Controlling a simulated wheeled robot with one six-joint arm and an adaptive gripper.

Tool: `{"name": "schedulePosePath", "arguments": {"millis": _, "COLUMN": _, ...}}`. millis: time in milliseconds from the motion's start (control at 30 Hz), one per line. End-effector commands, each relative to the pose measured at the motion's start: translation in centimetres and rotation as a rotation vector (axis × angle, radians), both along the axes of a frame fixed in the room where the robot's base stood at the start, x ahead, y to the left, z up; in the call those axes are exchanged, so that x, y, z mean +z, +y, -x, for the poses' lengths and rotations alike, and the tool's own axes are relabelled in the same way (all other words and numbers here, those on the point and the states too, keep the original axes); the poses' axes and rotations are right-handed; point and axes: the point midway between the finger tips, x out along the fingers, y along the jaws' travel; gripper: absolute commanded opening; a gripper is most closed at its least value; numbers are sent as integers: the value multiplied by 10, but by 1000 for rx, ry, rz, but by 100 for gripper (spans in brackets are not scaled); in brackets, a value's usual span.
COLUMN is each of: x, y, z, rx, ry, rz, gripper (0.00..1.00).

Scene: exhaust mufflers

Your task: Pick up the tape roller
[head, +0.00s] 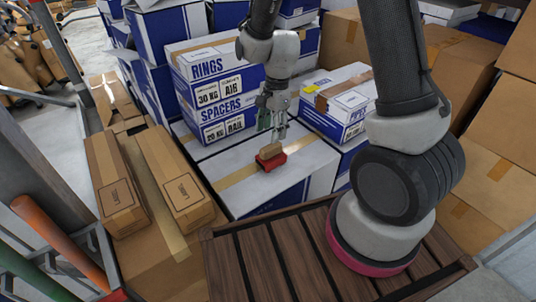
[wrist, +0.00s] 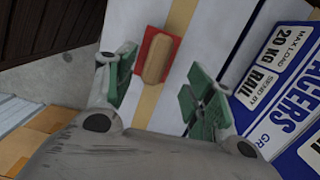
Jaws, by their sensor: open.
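The tape roller (head: 271,157) is a small red piece with a tan rounded top. It sits on top of a white and blue carton (head: 234,182), by the tan tape strip. In the wrist view the tape roller (wrist: 157,56) lies at the upper middle, beyond the fingertips. My gripper (head: 272,115) is above the tape roller and slightly behind it in the head view, pointing down. Its green-padded fingers (wrist: 160,93) are spread apart with nothing between them. The gripper looks apart from the roller.
Cartons marked RINGS (head: 207,68) and SPACERS (head: 220,110) stack behind and left of the gripper. Another white and blue carton (head: 340,100) stands to the right. Long brown boxes (head: 172,180) lie at the left. A dark slatted wooden surface (head: 285,262) is in front.

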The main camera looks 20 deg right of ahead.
Motion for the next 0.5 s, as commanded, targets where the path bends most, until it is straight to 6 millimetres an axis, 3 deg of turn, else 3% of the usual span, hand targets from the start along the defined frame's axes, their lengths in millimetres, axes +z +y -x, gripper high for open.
{"name": "schedulePosePath", "arguments": {"millis": 167, "x": -6, "y": 0, "z": -1, "rx": -58, "ry": 2, "rz": 3, "gripper": 54}}
{"name": "schedulePosePath", "arguments": {"millis": 500, "x": -51, "y": -2, "z": 3, "rx": -61, "ry": 5, "rz": 4, "gripper": 54}}
